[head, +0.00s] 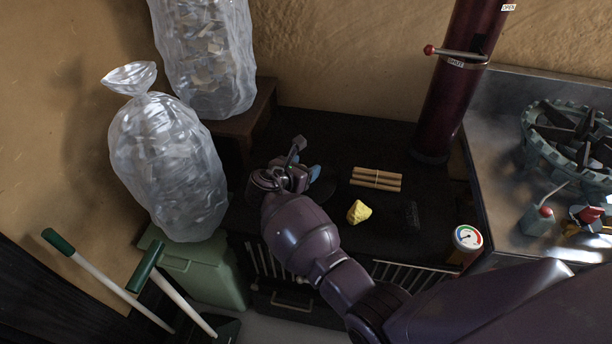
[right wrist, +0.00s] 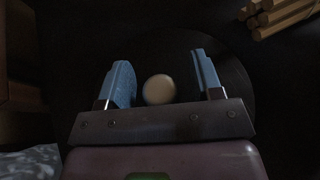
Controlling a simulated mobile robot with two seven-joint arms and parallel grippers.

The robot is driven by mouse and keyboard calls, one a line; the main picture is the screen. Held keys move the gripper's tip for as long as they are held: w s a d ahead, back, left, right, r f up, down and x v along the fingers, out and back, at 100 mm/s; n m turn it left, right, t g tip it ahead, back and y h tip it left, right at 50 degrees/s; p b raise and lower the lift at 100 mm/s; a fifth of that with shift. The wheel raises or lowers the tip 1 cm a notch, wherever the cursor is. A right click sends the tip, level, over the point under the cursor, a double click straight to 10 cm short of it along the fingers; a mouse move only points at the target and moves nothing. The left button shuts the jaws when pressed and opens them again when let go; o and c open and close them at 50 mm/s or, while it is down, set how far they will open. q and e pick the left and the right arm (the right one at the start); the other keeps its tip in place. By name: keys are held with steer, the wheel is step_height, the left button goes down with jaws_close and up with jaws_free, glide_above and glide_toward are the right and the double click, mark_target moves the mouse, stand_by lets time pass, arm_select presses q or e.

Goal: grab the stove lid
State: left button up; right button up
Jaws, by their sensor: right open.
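The stove lid is a dark round disc on the black stove top; in the right wrist view the lid (right wrist: 232,78) has a pale round knob (right wrist: 159,89). In the head view the lid (head: 326,190) is mostly hidden behind my right gripper (head: 308,174). The right gripper is open, and in the right wrist view its two blue fingers (right wrist: 160,62) stand on either side of the knob, with gaps showing. Whether the fingers reach down to the knob's height I cannot tell. My left gripper is not in view.
A tied bundle of sticks (head: 376,179) and a yellow lump (head: 359,212) lie on the stove top (head: 330,130). A dark red pipe (head: 455,90) rises at its right. A gauge (head: 467,238) is at the front right. Filled clear bags (head: 168,165) stand at left.

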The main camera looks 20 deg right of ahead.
steer(key=shift+w+d+f, duration=0.2)
steer(key=shift+d, duration=0.1)
steer(key=shift+a+r, duration=0.1)
jaws_close()
